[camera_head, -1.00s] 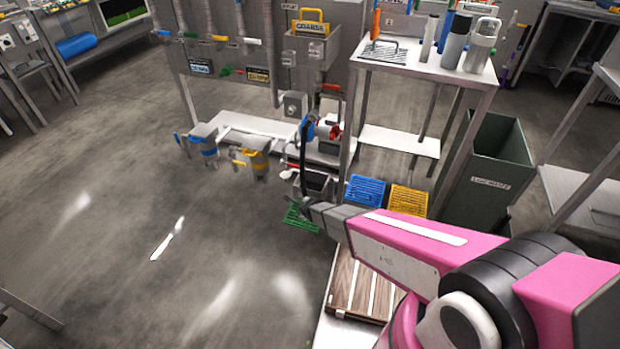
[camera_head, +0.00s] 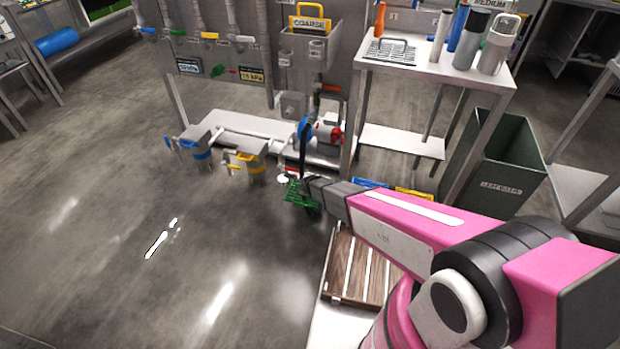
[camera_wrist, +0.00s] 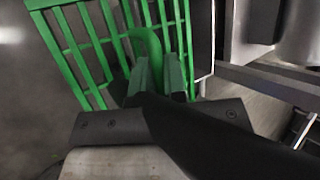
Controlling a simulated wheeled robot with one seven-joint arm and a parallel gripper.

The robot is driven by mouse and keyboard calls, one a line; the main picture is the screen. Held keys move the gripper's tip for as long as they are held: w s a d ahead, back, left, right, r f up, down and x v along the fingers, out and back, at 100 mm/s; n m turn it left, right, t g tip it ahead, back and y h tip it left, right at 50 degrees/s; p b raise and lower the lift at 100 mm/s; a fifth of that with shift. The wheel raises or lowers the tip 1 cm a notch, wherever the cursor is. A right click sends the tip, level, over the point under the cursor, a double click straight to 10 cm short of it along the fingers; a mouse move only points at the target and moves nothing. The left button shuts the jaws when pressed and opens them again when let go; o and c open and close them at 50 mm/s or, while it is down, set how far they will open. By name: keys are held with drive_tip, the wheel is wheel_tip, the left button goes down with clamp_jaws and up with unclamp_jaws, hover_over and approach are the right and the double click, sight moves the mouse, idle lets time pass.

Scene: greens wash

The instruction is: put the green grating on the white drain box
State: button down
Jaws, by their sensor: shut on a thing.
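My gripper (camera_wrist: 163,78) is shut on the handle of the green grating (camera_wrist: 88,45) in the wrist view. The grating's bars spread beyond the fingertips, and it is tilted in that view. In the head view the green grating (camera_head: 296,195) hangs at the end of my pink arm, in front of the low white bench.
Blue (camera_head: 370,183) and yellow (camera_head: 413,193) gratings lie behind my arm. A wooden slatted board (camera_head: 350,270) lies below it. Blue-banded (camera_head: 200,150) and yellow-banded (camera_head: 247,162) boxes stand left. A grey bin (camera_head: 500,165) stands right. The floor at left is clear.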

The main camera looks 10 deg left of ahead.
drive_tip(key=w+f, duration=0.3)
drive_tip(key=w, duration=0.7)
drive_tip(key=shift+d+f, duration=0.2)
drive_tip(key=shift+d, duration=0.2)
drive_tip(key=c, duration=1.2)
unclamp_jaws()
drive_tip(key=shift+f, duration=0.15)
drive_tip(key=shift+o, duration=0.2)
drive_tip(key=v, duration=1.2)
